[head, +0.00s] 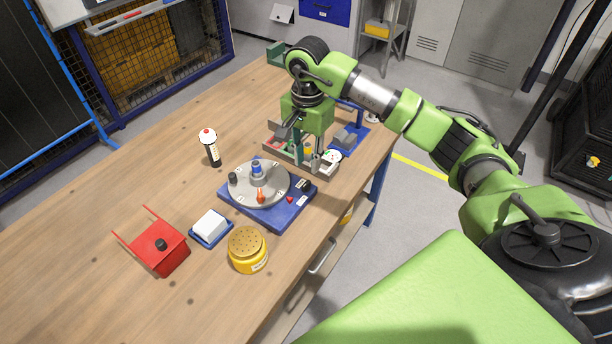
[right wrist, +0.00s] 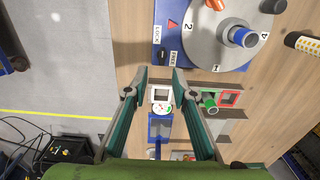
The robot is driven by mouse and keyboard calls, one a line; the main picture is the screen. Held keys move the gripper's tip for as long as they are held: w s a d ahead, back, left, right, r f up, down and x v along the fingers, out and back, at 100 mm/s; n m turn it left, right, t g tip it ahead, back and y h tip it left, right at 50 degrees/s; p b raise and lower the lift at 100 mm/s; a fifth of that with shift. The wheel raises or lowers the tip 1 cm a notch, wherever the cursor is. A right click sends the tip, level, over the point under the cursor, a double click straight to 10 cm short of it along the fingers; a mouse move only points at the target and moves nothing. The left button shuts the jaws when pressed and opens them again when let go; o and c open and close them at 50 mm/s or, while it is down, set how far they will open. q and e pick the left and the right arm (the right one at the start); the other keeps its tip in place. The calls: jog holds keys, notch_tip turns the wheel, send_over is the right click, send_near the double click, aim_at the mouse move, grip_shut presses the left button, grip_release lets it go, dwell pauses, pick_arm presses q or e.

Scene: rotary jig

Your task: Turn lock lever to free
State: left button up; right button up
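The rotary jig has a blue base (head: 262,213) with a grey round disc (head: 248,190) on it. A small black part (head: 306,186), apparently the lock lever, sits at the base's right corner near a white label and a red mark. In the right wrist view, the likely lever (right wrist: 163,54) lies between the LOCK and FREE labels; its exact angle is hard to tell. My left gripper is not in view.
The table's left side is clear.

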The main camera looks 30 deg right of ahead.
aim_at(306, 183)
jog(key=f+p, duration=0.1)
jog(key=f, duration=0.3)
jog(key=shift+w, duration=0.2)
notch_tip(306, 183, down, 4)
jog(key=shift+r+p, duration=0.25)
jog(key=shift+p, duration=0.1)
jog(key=shift+f, duration=0.45)
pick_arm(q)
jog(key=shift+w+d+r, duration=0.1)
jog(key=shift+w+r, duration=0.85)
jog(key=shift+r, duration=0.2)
pick_arm(e)
grip_shut()
